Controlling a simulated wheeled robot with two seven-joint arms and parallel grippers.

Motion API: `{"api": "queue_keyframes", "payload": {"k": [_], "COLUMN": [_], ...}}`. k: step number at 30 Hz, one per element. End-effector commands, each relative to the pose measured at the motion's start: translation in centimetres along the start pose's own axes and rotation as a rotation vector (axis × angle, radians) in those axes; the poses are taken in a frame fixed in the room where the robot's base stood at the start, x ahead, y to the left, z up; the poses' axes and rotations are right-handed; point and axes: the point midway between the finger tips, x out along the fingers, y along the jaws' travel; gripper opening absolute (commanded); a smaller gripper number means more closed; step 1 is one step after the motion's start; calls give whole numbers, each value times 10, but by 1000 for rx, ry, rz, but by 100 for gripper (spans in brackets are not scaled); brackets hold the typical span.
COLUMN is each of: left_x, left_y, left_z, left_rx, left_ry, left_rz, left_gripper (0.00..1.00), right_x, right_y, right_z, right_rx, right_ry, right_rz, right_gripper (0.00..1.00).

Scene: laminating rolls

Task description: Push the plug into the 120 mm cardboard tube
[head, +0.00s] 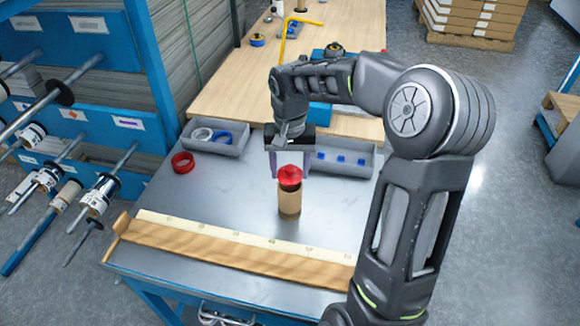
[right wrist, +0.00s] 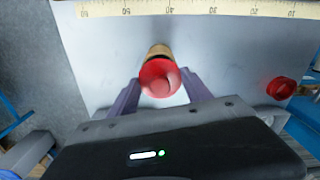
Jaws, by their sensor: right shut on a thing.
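A short brown cardboard tube (head: 289,201) stands upright on the grey metal table top. A red plug (head: 289,176) is at the tube's upper end, in line with it; how deep it sits cannot be told. My right gripper (head: 291,173) comes down from behind and is shut on the red plug. In the right wrist view the plug (right wrist: 160,78) lies between the two finger tips, and the tube (right wrist: 159,51) shows just beyond it. My left gripper is in neither view.
A second red ring-shaped piece (head: 183,163) lies at the table's left. Behind stand grey bins, one with rolls of tape (head: 214,137), one with blue pieces (head: 343,159). A ruler strip (head: 235,236) and a brown bar (head: 220,249) run along the front edge. Rolls on rods stick out at left.

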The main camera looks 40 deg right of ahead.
Motion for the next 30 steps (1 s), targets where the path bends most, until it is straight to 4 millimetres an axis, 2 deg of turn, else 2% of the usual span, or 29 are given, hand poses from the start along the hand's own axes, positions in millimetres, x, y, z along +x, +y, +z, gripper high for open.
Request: {"api": "queue_keyframes", "payload": {"k": [15, 30], "left_x": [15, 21], "left_y": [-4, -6], "left_z": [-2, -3], "left_rx": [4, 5], "left_ry": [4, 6], "left_rz": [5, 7], "left_gripper": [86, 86], "right_x": [24, 36], "right_y": [0, 0], "right_z": [0, 2], "right_rx": [0, 0], "right_ry": [0, -7], "right_rz": [0, 1], "right_gripper": [18, 18]}}
